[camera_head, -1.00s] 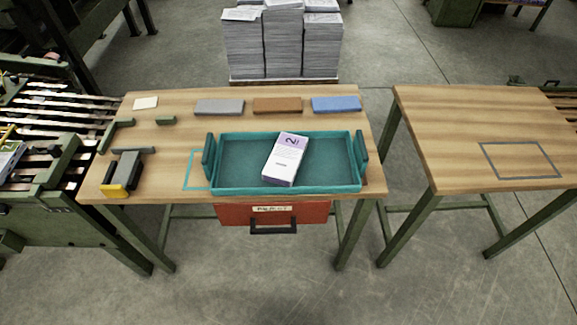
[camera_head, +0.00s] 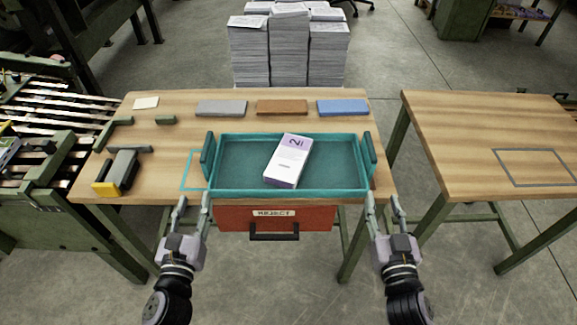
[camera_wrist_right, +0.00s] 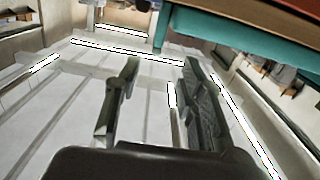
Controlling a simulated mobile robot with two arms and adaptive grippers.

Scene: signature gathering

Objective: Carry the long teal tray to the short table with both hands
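The long teal tray (camera_head: 230,190) lies on the wooden table (camera_head: 130,185), near its front edge, with an upright handle at each end. A white and purple box marked 2 (camera_head: 288,160) lies in it. My left gripper (camera_head: 190,203) is open and empty, in front of the tray's left end. My right gripper (camera_head: 383,205) is open and empty, in front of the right end. In the right wrist view the tray's teal side (camera_wrist_right: 235,35) shows above the open fingers (camera_wrist_right: 160,85). The short table (camera_head: 440,120) stands to the right, with a grey outlined rectangle on its top.
Grey, brown and blue blocks (camera_head: 282,107) lie behind the tray. A black and yellow tool (camera_head: 118,172) sits at the left. A red REJECT drawer (camera_head: 318,217) hangs under the front edge. A gap separates the tables. Paper stacks (camera_head: 290,50) stand behind.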

